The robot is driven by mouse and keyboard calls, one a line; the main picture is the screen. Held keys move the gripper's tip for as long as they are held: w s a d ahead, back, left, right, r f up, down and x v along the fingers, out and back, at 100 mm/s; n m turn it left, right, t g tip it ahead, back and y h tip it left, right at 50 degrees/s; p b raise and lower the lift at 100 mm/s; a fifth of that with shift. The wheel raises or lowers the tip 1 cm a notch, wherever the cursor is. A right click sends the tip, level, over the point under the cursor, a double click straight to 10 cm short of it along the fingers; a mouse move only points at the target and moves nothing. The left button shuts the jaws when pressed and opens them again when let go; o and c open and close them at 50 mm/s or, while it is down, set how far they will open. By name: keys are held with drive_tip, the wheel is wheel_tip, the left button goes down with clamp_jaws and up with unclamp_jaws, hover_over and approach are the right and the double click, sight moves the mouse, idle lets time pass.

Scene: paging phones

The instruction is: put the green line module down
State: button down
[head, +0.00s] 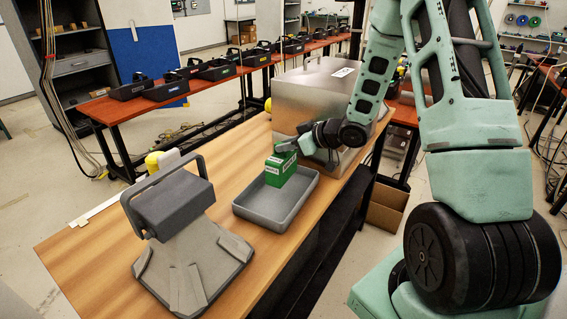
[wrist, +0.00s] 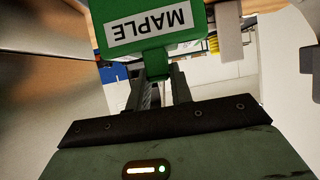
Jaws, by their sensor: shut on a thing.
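The green line module (head: 281,168) is a small green block with a white label. In the wrist view the green module (wrist: 190,47) fills the top middle, and its label reads MAPLE, upside down there. My gripper (head: 286,147) is shut on the top of the module in the head view. In the wrist view my gripper's two dark fingers (wrist: 160,90) close on a narrow green part of it. The module stands roughly upright over a grey shallow tray (head: 248,212) on the wooden table. I cannot tell whether its bottom touches the tray floor.
A grey device with a handle (head: 178,205) stands on the wooden table (head: 88,255), left of the tray. A large metal box (head: 300,97) stands behind the tray. A red-brown bench (head: 125,108) with several black carriers runs along the back. The tray's front part is empty.

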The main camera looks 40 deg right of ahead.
sight(290, 157)
drive_tip(key=shift+f+p, duration=0.45)
drive_tip(key=shift+f, duration=1.9)
drive_tip(key=shift+f, duration=0.15)
drive_tip(key=c, duration=1.3)
unclamp_jaws()
drive_tip(key=shift+o, duration=0.2)
drive_tip(key=shift+r, duration=0.25)
drive_tip(key=b+v, duration=0.2)
drive_tip(key=v, duration=1)
drive_tip(key=shift+f, duration=0.15)
